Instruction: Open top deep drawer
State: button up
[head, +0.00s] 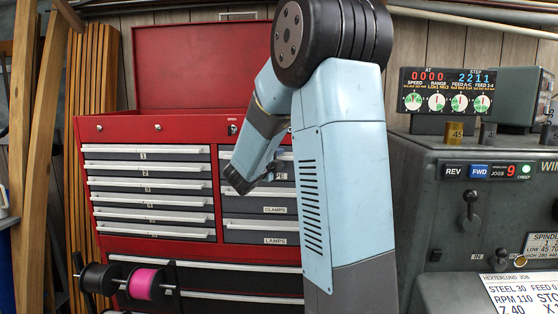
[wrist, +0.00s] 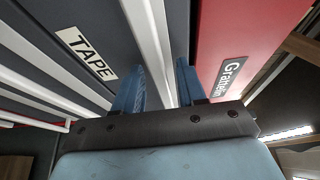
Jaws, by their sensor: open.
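The top deep drawer (head: 287,184) is in the right column of the red tool chest (head: 185,128) in the head view. It looks shut, and my arm covers much of its front, including part of its label. In the wrist view its dark front (wrist: 60,20) carries a TAPE label (wrist: 86,54). A white handle strip (wrist: 150,35) runs along its edge near the red top. My gripper (head: 238,182) is at this drawer in the head view. In the wrist view my gripper (wrist: 157,72) is open, with its blue fingers on either side of the strip. Contact cannot be told.
Deep drawers labelled CLAMPS (head: 260,204) and LAMPS (head: 262,234) lie below. Shallow drawers (head: 148,186) fill the left column. A rack with black and pink spools (head: 144,284) stands in front at lower left. A grey machine (head: 450,190) stands on the right.

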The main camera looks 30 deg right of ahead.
grip_shut()
jog(key=shift+f, duration=0.1)
dwell(0.3)
